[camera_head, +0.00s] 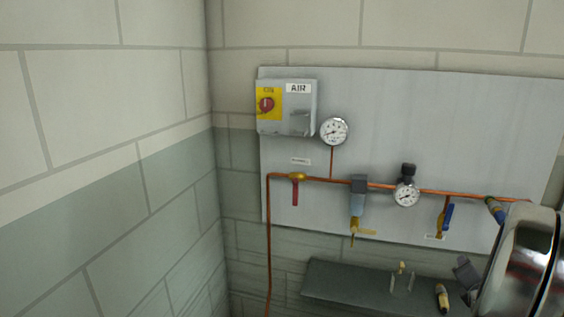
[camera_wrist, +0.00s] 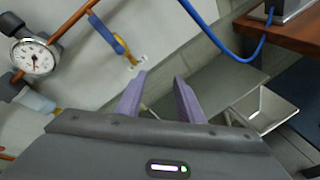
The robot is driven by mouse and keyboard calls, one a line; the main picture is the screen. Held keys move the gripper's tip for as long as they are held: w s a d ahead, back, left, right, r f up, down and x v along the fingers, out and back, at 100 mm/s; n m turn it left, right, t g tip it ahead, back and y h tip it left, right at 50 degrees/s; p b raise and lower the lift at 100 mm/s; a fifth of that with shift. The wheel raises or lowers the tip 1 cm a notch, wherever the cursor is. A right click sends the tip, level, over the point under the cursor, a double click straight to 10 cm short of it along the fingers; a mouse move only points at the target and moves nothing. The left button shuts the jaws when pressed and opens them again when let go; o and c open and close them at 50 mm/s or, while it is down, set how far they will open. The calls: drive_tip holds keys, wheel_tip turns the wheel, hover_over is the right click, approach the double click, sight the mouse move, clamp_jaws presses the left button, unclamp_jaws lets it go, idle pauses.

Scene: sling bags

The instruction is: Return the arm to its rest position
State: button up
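My gripper (camera_wrist: 162,77) shows in the wrist view with its two purple fingers apart and nothing between them. A grey panel and a bench surface lie beyond the fingertips. In the head view, a rounded metallic part of my arm (camera_head: 518,262) fills the lower right edge, in front of the panel's right end. I cannot make out the gripper's fingers clearly in that view.
A grey panel (camera_head: 420,115) carries an AIR switch box (camera_head: 300,117), gauges (camera_head: 334,131), copper pipe and valves. A dark shelf (camera_head: 335,283) sits below with small fittings. The wrist view shows a blue hose (camera_wrist: 218,42) and a brown tabletop (camera_wrist: 292,36). Block wall fills the left.

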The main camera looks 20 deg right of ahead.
drive_tip(key=s+a+f+m+g+y, duration=0.2)
drive_tip(key=s+a+f+m+g, duration=0.15)
drive_tip(key=m, duration=0.55)
drive_tip(key=a+f+m+g+y, duration=0.1)
drive_tip(key=a+m+g+y, duration=0.2)
drive_tip(key=a+m, duration=0.9)
drive_tip(key=a+r+n+y, duration=0.1)
drive_tip(key=a+r+y, duration=0.1)
drive_tip(key=a, duration=1.1)
drive_tip(key=s+a+r+t+y, duration=0.1)
drive_tip(key=a+r, duration=0.3)
drive_tip(key=a, duration=0.9)
drive_tip(key=a+r+n+t+y, duration=0.1)
drive_tip(key=a+r, duration=0.3)
drive_tip(key=a, duration=0.8)
drive_tip(key=shift+s+a+n+y, duration=0.15)
drive_tip(key=shift+a+n+y, duration=0.2)
drive_tip(key=shift+y, duration=0.45)
